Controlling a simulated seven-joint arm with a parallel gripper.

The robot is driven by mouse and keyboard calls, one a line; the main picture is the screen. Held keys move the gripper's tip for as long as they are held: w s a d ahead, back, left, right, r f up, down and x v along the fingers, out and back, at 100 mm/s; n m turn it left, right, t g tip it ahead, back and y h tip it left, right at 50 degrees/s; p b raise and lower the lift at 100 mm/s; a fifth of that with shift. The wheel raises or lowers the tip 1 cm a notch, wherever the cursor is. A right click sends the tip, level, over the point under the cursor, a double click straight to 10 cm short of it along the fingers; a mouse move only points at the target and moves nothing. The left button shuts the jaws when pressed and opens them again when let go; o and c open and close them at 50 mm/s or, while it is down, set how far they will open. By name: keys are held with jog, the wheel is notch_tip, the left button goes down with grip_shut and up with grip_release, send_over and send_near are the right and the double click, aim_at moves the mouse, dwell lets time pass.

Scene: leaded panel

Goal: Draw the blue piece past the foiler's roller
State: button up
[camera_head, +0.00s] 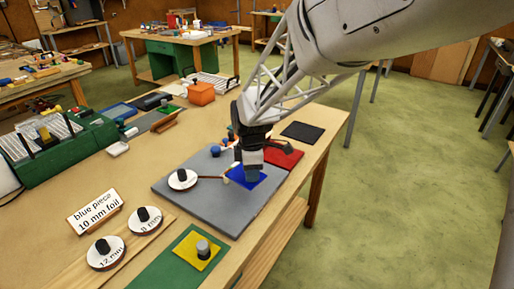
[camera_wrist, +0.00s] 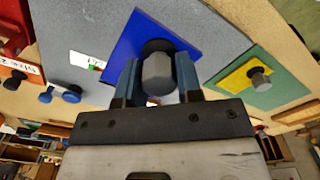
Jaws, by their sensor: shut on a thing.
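The blue piece (camera_head: 240,181) is a flat square lying on or just above a grey board (camera_head: 205,205). It also shows in the wrist view (camera_wrist: 126,45), with a dark, grey-topped knob (camera_wrist: 157,72) standing on it. My gripper (camera_head: 251,172) is over the piece, its fingers closed on both sides of the knob. A white reel (camera_head: 183,178) with a black knob sits on the board, left of the piece. A thin brown strip or arm (camera_head: 210,177) runs from the reel to a small pale part (camera_head: 227,180), possibly the roller, at the piece's left edge.
A red piece (camera_head: 285,153) lies behind the blue one. A yellow piece (camera_head: 196,252) with a knob lies on a green mat (camera_head: 160,272). Reels marked 12 mm (camera_head: 105,254) and 8 mm (camera_head: 145,220) are front left, near a sign (camera_head: 95,211) reading "blue piece 10 mm foil".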

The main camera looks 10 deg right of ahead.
aim_at(246, 184)
jog(key=shift+s+a+f+n, duration=0.2)
jog(key=shift+s+a+n, duration=0.4)
jog(key=shift+s+a, duration=0.45)
jog(key=shift+w+f, duration=0.1)
jog(key=shift+f, duration=0.1)
jog(key=shift+f, duration=2.45)
jog(key=shift+f, duration=0.35)
jog(key=shift+w+a, duration=0.6)
jog(key=shift+w, duration=0.05)
dwell(1.0)
jog(key=shift+w+d, duration=1.15)
jog(key=shift+d, duration=0.1)
dwell(1.1)
